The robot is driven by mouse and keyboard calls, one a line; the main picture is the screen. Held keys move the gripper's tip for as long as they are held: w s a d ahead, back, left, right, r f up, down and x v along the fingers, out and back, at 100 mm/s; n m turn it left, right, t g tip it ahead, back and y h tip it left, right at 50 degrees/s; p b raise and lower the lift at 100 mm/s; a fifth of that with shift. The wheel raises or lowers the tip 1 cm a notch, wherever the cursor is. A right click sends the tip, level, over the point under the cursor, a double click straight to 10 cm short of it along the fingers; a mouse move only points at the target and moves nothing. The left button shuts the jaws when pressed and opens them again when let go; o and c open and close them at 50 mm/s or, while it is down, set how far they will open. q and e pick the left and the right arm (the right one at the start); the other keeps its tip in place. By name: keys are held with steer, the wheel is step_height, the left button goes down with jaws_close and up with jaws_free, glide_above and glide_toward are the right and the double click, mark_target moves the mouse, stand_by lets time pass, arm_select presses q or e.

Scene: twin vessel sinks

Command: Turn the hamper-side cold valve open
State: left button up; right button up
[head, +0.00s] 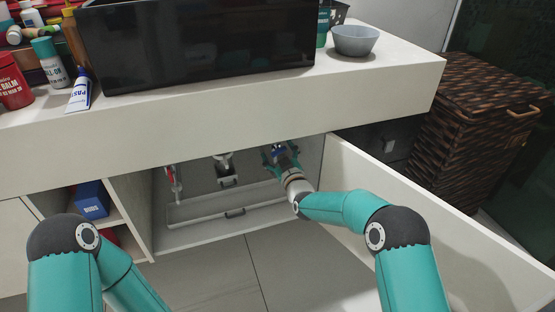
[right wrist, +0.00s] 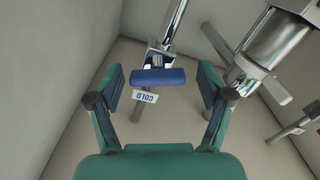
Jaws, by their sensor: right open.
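The cold valve has a blue bar handle (right wrist: 158,76) on a chrome pipe, with a white "COLD" tag (right wrist: 145,96) beside it. In the right wrist view the bar lies crosswise to the pipe. My right gripper (right wrist: 160,82) is open, its two fingers on either side of the bar with visible gaps at both ends. In the head view my right gripper (head: 280,155) reaches into the open cabinet under the counter, on its hamper side, and mostly hides the valve. My left arm shows at the lower left; its gripper is out of view.
A chrome drain pipe (right wrist: 280,42) runs close to the right finger. A red-handled valve (head: 173,180) is at the cabinet's left. The open cabinet door (head: 430,215) stands right of my right arm. The counter edge (head: 225,115) hangs above; a wicker hamper (head: 470,130) stands at right.

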steer(key=shift+s+d, duration=0.1)
steer(key=v, duration=1.1)
steer(key=shift+s, duration=0.35)
